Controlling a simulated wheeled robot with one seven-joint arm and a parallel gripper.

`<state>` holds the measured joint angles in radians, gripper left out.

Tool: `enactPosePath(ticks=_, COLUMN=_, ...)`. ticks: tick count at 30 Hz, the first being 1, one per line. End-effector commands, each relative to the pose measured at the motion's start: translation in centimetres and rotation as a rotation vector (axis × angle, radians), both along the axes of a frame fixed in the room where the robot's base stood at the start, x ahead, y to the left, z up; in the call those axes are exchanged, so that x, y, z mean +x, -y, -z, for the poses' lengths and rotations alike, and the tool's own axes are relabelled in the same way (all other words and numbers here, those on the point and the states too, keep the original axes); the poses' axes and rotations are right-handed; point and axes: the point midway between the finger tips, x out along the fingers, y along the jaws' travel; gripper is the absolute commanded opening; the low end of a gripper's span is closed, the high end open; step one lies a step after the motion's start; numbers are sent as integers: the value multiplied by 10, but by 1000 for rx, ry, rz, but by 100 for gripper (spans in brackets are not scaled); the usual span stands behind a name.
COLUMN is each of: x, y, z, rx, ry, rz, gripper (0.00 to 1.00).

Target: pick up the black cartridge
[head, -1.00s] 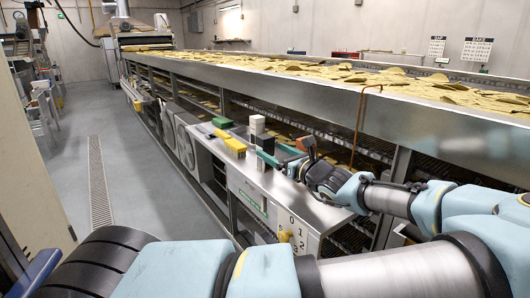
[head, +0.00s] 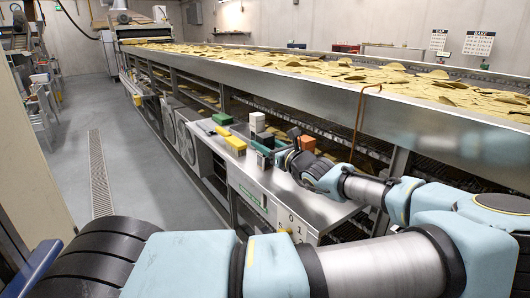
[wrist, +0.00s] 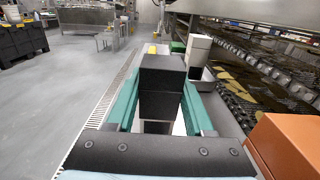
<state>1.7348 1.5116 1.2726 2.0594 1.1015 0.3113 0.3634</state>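The black cartridge (head: 265,139) is a dark upright block on the metal counter (head: 288,187) beside the conveyor. In the wrist view the black cartridge (wrist: 162,82) stands in the middle, between the two green fingers. My gripper (head: 268,152) is low over the counter, reaching in from the right. In the wrist view my gripper (wrist: 160,103) appears open, with a finger on each side of the cartridge. Firm contact of the fingers with it cannot be made out. The cartridge's lower part is partly hidden by the fingers in the head view.
A beige-grey block (head: 257,122) stands just behind the cartridge. A yellow block (head: 235,143) and green block (head: 222,119) lie to its left. An orange-brown block (head: 308,143) stands right, close to my wrist. The chip conveyor's metal side (head: 330,98) rises behind the counter.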

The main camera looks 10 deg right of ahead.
Motion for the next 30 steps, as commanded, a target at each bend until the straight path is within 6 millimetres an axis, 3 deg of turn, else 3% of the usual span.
enactPosePath(ticks=2, x=0, y=0, z=0, rx=0, ry=0, rz=0, gripper=42)
enactPosePath(ticks=13, x=0, y=0, z=0, rx=0, ry=0, rz=0, gripper=1)
enactPosePath(ticks=24, x=0, y=0, z=-3, rx=0, ry=1, rz=0, gripper=0)
enactPosePath(ticks=30, x=0, y=0, z=-30, rx=-6, ry=3, rz=-1, gripper=0)
